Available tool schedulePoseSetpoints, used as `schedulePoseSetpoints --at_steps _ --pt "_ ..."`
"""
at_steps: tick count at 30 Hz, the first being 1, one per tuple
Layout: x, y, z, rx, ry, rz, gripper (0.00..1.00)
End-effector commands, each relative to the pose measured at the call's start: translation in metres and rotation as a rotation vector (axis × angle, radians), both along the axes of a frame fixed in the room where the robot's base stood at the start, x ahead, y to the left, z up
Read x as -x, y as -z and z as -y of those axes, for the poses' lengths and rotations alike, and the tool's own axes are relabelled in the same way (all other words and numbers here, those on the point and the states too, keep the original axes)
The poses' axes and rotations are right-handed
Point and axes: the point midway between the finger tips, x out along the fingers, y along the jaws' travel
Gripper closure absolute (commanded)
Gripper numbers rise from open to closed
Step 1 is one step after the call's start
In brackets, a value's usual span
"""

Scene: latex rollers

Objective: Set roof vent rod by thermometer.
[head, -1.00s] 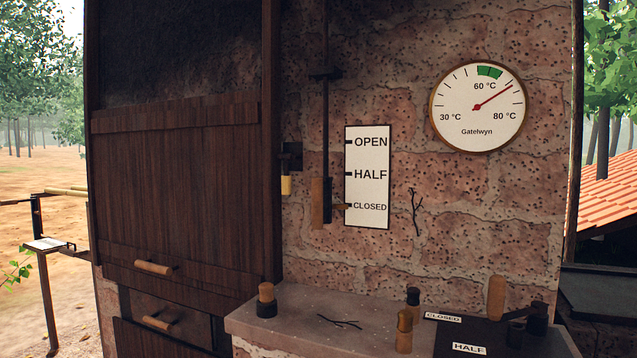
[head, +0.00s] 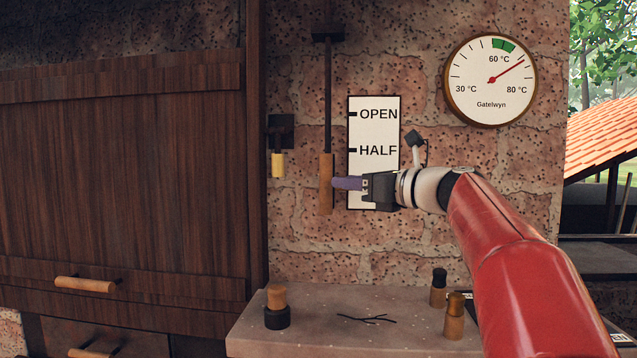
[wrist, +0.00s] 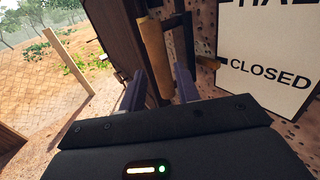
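The roof vent rod (head: 328,95) hangs down the brick wall and ends in a wooden handle (head: 326,190). The label plate (head: 373,128) beside it reads OPEN and HALF; my gripper covers its lowest mark in the head view. In the wrist view the rod's small pointer (wrist: 208,62) is level with the CLOSED mark. The thermometer (head: 490,81) has its red needle between 60 and 80 °C, clockwise of the green band. My gripper (wrist: 160,80) is open, its fingers apart on either side of the wooden handle (wrist: 155,50); contact cannot be told.
A stone ledge (head: 330,320) below holds wooden-topped pegs (head: 277,305) and a twig. A dark wooden door (head: 120,180) stands at left. A small yellow-handled fitting (head: 278,163) is on the wall just left of the rod.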

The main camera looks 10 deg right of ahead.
Motion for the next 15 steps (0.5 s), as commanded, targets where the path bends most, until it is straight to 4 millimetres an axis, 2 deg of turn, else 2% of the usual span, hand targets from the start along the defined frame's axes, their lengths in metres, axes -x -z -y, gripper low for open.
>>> schedulePoseSetpoints --at_steps 9,15 --pt "-0.039 0.000 -0.032 0.003 -0.003 -0.001 0.68" --pt "-0.049 0.000 -0.040 0.004 -0.001 0.000 0.68"
